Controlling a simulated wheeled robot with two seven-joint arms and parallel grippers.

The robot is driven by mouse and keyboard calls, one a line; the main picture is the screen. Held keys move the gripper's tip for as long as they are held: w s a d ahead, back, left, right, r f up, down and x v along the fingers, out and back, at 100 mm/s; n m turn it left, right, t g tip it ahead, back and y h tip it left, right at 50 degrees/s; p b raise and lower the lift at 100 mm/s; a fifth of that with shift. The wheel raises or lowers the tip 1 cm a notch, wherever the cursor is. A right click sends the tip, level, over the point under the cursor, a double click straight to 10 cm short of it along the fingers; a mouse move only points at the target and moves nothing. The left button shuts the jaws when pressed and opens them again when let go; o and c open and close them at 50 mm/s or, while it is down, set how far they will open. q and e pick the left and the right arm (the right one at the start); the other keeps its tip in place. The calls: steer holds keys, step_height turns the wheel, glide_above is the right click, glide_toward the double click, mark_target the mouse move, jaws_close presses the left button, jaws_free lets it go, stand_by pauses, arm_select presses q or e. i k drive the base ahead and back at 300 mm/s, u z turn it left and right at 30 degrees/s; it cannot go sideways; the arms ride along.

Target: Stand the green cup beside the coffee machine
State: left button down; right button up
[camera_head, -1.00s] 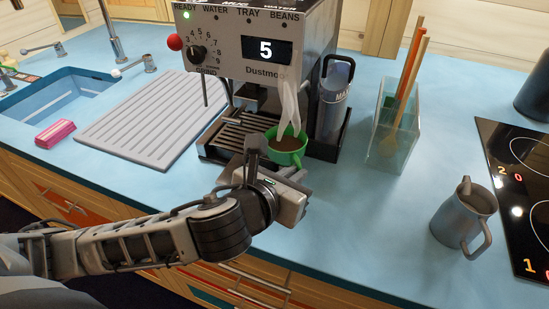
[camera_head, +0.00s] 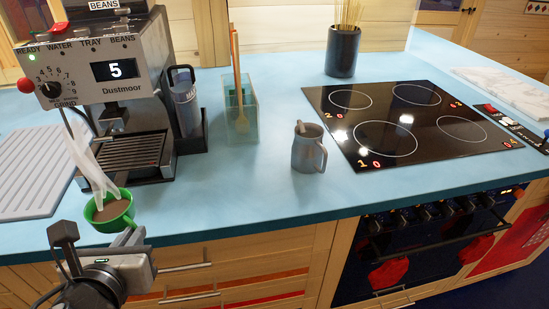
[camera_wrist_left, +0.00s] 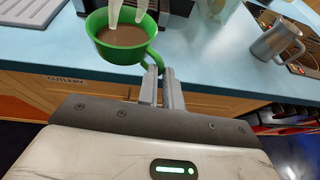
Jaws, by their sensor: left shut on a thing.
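The green cup (camera_head: 110,210) is full of brown coffee and steams. It is upright at the front edge of the counter, in front of the coffee machine (camera_head: 120,87) and clear of its drip tray. My left gripper (camera_head: 128,240) is shut on the cup's handle. In the left wrist view the fingers (camera_wrist_left: 160,85) close on the handle of the green cup (camera_wrist_left: 122,40). I cannot tell whether the cup's base touches the counter. My right gripper is not in view.
A grey jug (camera_head: 308,148) stands right of a clear utensil holder (camera_head: 240,120). A black cooktop (camera_head: 405,125) lies further right. The ribbed drainboard (camera_head: 35,170) is at the left. The blue counter (camera_head: 225,185) between machine and jug is clear at the front.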

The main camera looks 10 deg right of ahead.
mark_target(260, 186)
steer(key=z, duration=3.2)
steer(key=k, duration=1)
steer(key=u, duration=0.95)
steer(key=i, duration=0.15)
steer(key=u, duration=0.15)
